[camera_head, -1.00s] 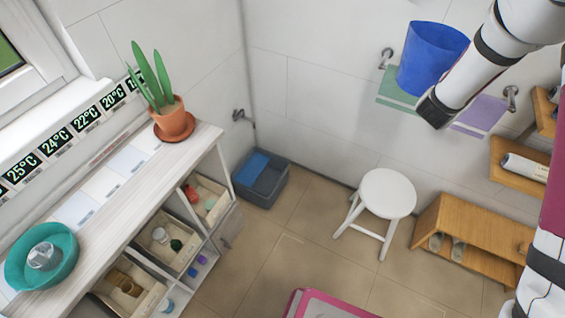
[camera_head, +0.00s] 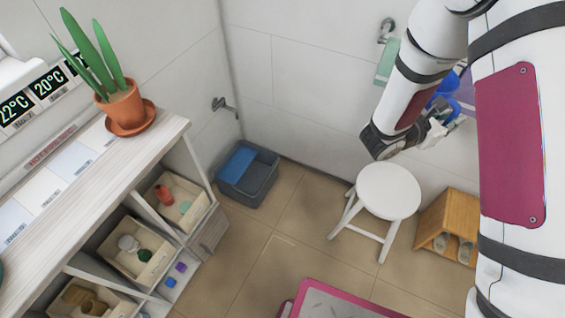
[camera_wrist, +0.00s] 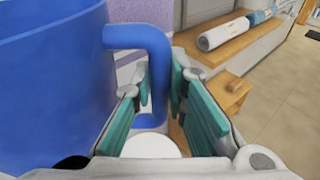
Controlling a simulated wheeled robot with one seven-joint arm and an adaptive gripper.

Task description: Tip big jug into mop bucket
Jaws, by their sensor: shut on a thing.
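The big blue jug (camera_wrist: 50,90) fills the left of the wrist view, with its handle (camera_wrist: 153,38) curving down between the teal fingers. My gripper (camera_wrist: 160,90) is shut on that handle. In the head view my gripper (camera_head: 436,130) is above and right of the white stool, and my arm hides most of the jug (camera_head: 446,88). The jug's contents are not visible. The mop bucket (camera_head: 262,188), a grey tub with a blue insert, stands on the floor in the wall corner, left of the stool and well apart from the jug.
A white stool (camera_head: 388,190) stands between gripper and bucket, to the right. A shelf unit (camera_head: 150,150) with a potted plant (camera_head: 124,103) is at left. A wooden rack (camera_head: 448,225) is at right. A pink-edged mat (camera_head: 340,305) lies in front; floor between is clear.

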